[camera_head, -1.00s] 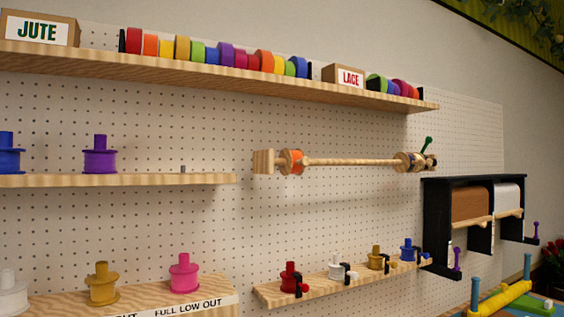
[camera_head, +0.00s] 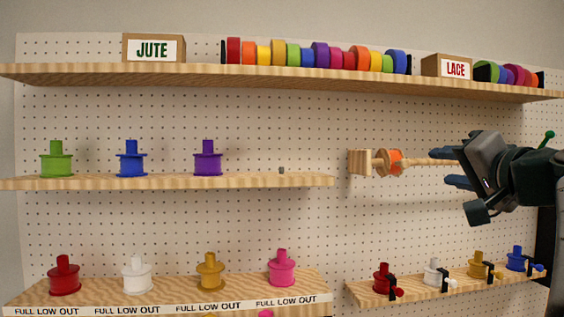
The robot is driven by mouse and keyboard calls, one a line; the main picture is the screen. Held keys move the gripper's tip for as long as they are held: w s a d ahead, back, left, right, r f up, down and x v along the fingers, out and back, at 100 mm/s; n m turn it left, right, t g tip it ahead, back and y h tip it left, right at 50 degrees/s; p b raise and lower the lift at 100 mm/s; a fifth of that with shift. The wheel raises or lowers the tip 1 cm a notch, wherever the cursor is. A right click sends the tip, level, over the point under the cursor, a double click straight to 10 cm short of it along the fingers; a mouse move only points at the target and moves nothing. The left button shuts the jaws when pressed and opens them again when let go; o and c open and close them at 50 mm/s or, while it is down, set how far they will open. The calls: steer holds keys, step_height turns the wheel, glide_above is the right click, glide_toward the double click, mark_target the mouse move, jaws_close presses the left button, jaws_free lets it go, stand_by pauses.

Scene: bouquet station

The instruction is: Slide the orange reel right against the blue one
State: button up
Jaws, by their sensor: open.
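The orange reel (camera_head: 395,161), with wooden flanges, sits on a horizontal wooden rod (camera_head: 430,162) close to the wooden end block (camera_head: 358,162) on the left. My gripper (camera_head: 445,165) is open and empty to the right of the orange reel. Its dark blue fingers point left, one above the rod's line and one below, apart from the reel. My gripper and arm cover the rod's right part, so no blue reel shows on the rod. Other blue reels stand on the left middle shelf (camera_head: 131,160) and the lower right shelf (camera_head: 515,260).
A long top shelf (camera_head: 200,75) carries ribbon rolls and JUTE and LACE boxes above the rod. A green knob (camera_head: 549,136) shows at the right. Pegboard is bare just below the reel, above the lower right shelf.

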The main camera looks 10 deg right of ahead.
mark_target(407, 165)
steer(key=w+p, duration=0.1)
steer(key=w, duration=0.3)
steer(key=w+p, duration=0.1)
steer(key=w, duration=0.3)
steer(key=w+p, duration=0.2)
steer(key=w, duration=0.3)
steer(key=shift+d+f, duration=0.1)
steer(key=shift+d, duration=0.2)
jaws_close()
